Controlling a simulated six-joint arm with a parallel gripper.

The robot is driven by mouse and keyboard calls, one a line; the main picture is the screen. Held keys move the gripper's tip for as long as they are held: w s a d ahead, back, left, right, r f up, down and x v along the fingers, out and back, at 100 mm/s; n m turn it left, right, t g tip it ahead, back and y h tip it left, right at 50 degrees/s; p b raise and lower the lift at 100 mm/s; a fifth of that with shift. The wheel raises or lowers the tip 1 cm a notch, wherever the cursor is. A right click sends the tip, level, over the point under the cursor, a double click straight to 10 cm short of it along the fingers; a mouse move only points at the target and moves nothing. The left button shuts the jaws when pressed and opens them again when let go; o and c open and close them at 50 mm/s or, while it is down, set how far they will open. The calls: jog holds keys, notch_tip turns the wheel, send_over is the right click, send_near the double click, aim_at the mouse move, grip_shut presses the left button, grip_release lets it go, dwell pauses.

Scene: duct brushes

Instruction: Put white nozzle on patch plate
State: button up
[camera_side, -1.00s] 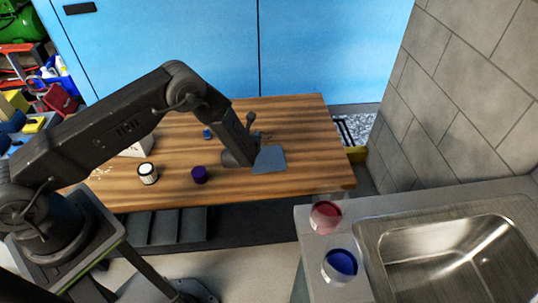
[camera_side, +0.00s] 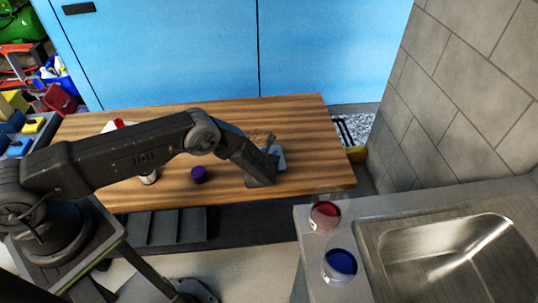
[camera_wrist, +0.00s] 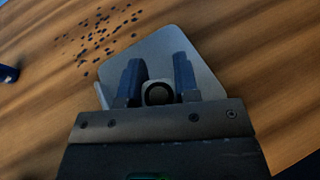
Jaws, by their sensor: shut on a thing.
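The patch plate is a flat grey-blue plate (camera_wrist: 168,48) on the wooden table; in the side view only its right part (camera_side: 281,160) shows beside my arm. My gripper (camera_wrist: 157,74) is over the plate in the wrist view, its two dark blue fingers on either side of a small pale piece with a dark round opening, which looks like the white nozzle (camera_wrist: 147,99). My gripper is shut on it. The nozzle's underside is hidden, so I cannot tell whether it touches the plate. In the side view my arm hides the fingers and the nozzle.
A dark purple cylinder (camera_side: 199,174) and a partly hidden white-and-dark jar (camera_side: 149,178) stand left of my gripper. Dark specks (camera_wrist: 105,33) lie beside the plate. A red cup (camera_side: 326,215) and a blue cup (camera_side: 339,265) stand by the sink (camera_side: 450,262).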

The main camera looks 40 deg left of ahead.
jog(key=shift+f, duration=0.15)
jog(key=o, duration=0.9)
